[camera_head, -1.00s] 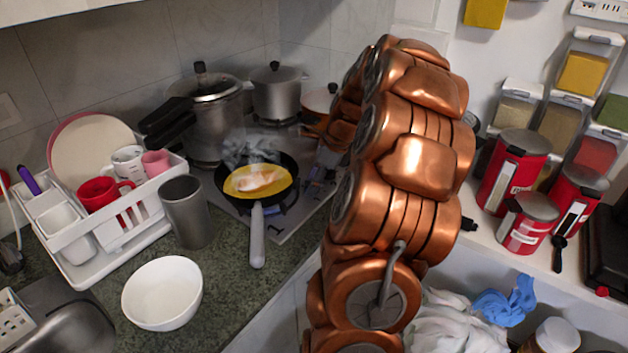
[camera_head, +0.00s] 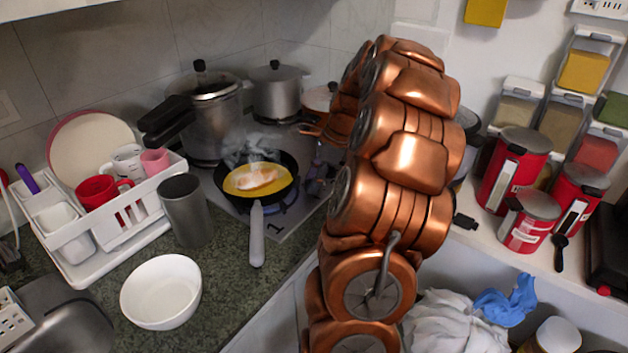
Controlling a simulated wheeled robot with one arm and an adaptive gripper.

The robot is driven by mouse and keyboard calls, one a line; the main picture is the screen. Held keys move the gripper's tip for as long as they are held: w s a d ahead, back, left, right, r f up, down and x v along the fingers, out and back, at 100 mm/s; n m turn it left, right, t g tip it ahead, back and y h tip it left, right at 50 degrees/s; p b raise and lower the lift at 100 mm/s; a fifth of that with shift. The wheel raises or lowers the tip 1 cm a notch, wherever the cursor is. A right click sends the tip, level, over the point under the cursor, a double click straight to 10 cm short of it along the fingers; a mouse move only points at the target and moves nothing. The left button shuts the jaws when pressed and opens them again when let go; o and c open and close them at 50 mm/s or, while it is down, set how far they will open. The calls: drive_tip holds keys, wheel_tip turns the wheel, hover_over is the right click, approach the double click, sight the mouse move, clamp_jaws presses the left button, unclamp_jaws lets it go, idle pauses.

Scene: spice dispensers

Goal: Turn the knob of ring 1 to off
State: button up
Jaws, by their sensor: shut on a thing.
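My gripper (camera_head: 318,186) is a small dark shape at the right edge of the hob, partly covered by my copper-coloured arm. It is shut on a knob there; the knob itself is hard to make out between the fingers. Any other knobs are hidden behind my arm.
A pressure cooker (camera_head: 212,118) and a steel pot (camera_head: 276,95) stand behind the pan. The pan's handle points towards the front edge. A grey cup (camera_head: 186,212), white bowl (camera_head: 161,292) and dish rack (camera_head: 75,270) are on the left. Red canisters (camera_head: 512,170) stand right of my arm.

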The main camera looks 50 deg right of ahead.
drive_tip(key=n+g, duration=0.1)
drive_tip(key=n, duration=0.1)
drive_tip(key=n+g+b, duration=0.1)
drive_tip(key=n, duration=0.2)
drive_tip(key=shift+w+d+y, duration=0.1)
drive_tip(key=shift+w+y, duration=0.05)
drive_tip(key=shift+y, duration=0.25)
drive_tip(key=shift+n, duration=0.4)
drive_tip(key=o, duration=1.1)
drive_tip(key=shift+r, duration=0.15)
drive_tip(key=v, duration=0.4)
drive_tip(key=shift+d+r, duration=0.15)
drive_tip(key=shift+d, duration=0.05)
drive_tip(key=shift+v, duration=1.45)
drive_tip(key=shift+a, duration=0.1)
